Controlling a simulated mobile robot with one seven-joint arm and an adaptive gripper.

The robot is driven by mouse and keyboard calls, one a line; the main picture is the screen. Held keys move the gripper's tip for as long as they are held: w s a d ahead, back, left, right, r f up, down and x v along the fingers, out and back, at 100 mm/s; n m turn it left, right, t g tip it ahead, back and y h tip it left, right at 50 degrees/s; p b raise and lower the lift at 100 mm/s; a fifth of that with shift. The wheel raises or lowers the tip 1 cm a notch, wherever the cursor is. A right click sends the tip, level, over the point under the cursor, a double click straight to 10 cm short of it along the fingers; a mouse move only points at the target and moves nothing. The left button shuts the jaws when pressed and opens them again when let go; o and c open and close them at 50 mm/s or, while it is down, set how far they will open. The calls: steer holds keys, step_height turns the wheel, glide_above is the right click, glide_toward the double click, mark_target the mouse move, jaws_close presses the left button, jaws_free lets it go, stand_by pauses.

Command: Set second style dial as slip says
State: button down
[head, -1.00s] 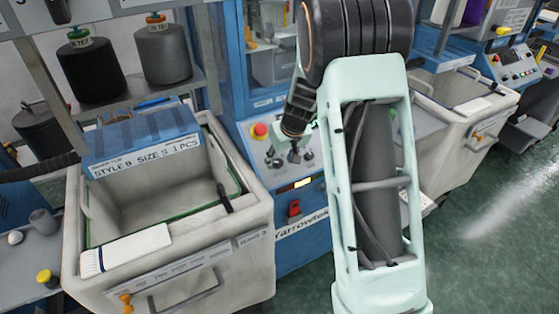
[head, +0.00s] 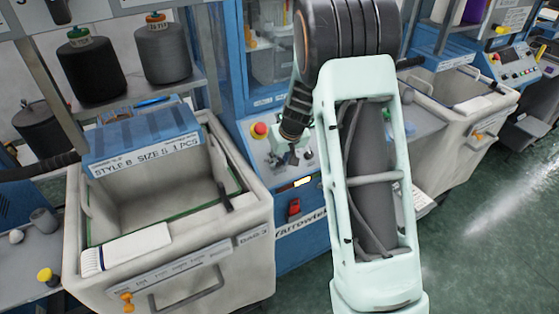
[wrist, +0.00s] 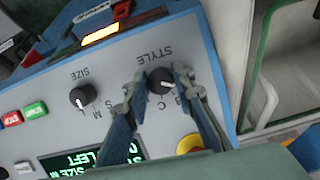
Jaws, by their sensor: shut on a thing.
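In the wrist view, the black STYLE dial (wrist: 160,80) sits between the two fingertips of my gripper (wrist: 161,78), which is shut on it. Letters B and C show beside the dial. Its white pointer mark is partly hidden, and I cannot tell exactly which letter it points to. A SIZE dial (wrist: 83,98) with S and M marks is apart from my fingers. In the head view, my gripper (head: 287,153) is down at the sloped panel and hides the STYLE dial. A slip (head: 145,157) on the left bin reads STYLE B SIZE S 1 PCS.
In the wrist view, a lit display (wrist: 100,152), green and red buttons (wrist: 35,110) and a yellow part (wrist: 190,143) surround the dials. In the head view, a red button (head: 260,129) is close left of my gripper; a pale bin (head: 255,235) stands left.

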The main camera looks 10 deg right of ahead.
steer(key=shift+m+b, duration=0.3)
steer(key=shift+b, duration=0.05)
steer(key=shift+d+f+m+y+b, duration=0.15)
steer(key=shift+m+y+b, duration=0.15)
steer(key=shift+m+b, duration=0.55)
steer(key=shift+m+y+b, duration=0.4)
steer(key=shift+m+b, duration=0.65)
steer(key=shift+m, duration=0.1)
steer(key=m+y+b, duration=0.1)
steer(key=m+b, duration=0.1)
steer(key=m, duration=0.1)
steer(key=m+b, duration=0.2)
steer(key=m, duration=0.1)
steer(key=shift+m+y+b, duration=0.3)
steer(key=shift+y+b, duration=0.1)
steer(key=m+t+b, duration=0.1)
steer(key=m, duration=0.2)
steer(key=m+y+b, duration=0.1)
steer(key=m+b, duration=0.1)
steer(key=m, duration=0.1)
steer(key=shift+t+b, duration=0.3)
steer(key=shift+t, duration=0.1)
steer(key=m+t+b, duration=0.1)
steer(key=m+b, duration=0.1)
steer(key=m, duration=0.3)
steer(key=shift+m+t, duration=0.3)
steer(key=shift+m, duration=0.2)
steer(key=c, duration=1.6)
jaws_free()
